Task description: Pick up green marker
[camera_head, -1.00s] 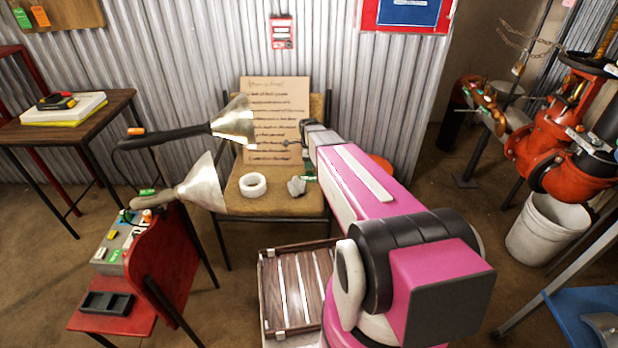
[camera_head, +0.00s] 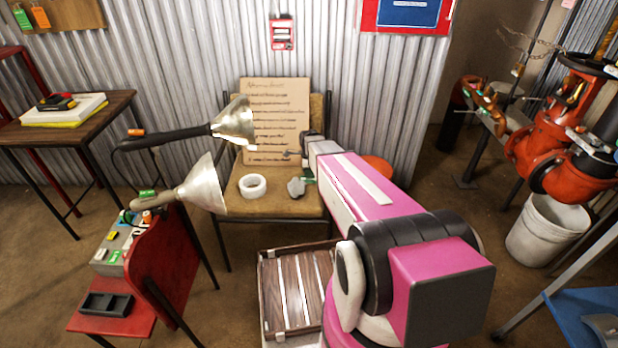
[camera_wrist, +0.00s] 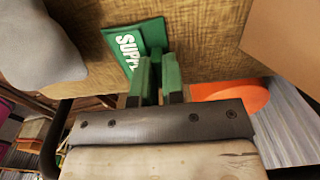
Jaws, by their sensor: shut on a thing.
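The green marker is a flat green plate with white letters reading "SUPPLY" (camera_wrist: 127,45) in the wrist view. It is at the brown seat of the chair (camera_head: 285,208), and a bit of its green shows beside my arm in the head view (camera_head: 309,173). My gripper (camera_wrist: 158,75) has its two fingers close together at the marker's near edge, shut on its raised part. The fingers hide part of that grip. In the head view the fingertips are mostly hidden by my pink arm. I cannot tell whether the marker is clear of the seat.
A grey lump (camera_head: 296,187) lies close left of the marker, with a white tape roll (camera_head: 253,185) further left. A cardboard sign (camera_head: 275,110) leans behind. An orange round thing (camera_wrist: 235,97) is right of the gripper. Two metal lamps (camera_head: 234,122) reach in from the left.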

